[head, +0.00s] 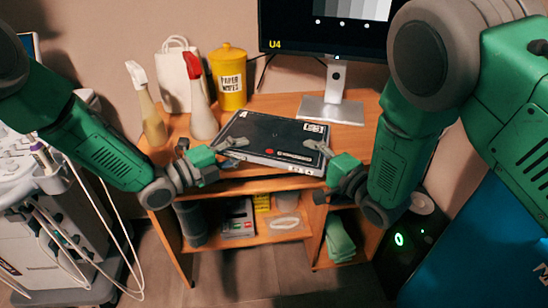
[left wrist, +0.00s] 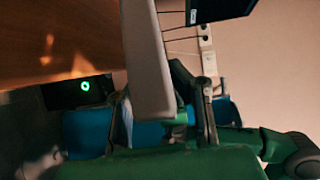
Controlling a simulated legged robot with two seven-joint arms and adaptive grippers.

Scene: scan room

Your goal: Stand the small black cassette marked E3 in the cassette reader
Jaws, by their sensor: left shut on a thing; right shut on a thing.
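A flat black cassette (head: 262,134) with a pale edge, a red dot and a white label at its upper right lies nearly level over the front of the wooden desk. The label is too small to read surely. My left gripper (head: 232,146) is shut on its left side, and my right gripper (head: 326,158) is shut on its right side. In the left wrist view a pale slab, probably the cassette's edge (left wrist: 148,60), stands beside my left gripper's fingers (left wrist: 192,85). I cannot surely pick out the cassette reader; a grey device (head: 239,217) stands on the lower shelf.
The desk (head: 292,104) carries a monitor (head: 335,75) showing U4, a yellow tub (head: 230,82), two spray bottles (head: 198,105) and a white bag (head: 174,75). A green cloth (head: 340,238) lies on a lower shelf. A black unit with a green ring (head: 399,240) stands right.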

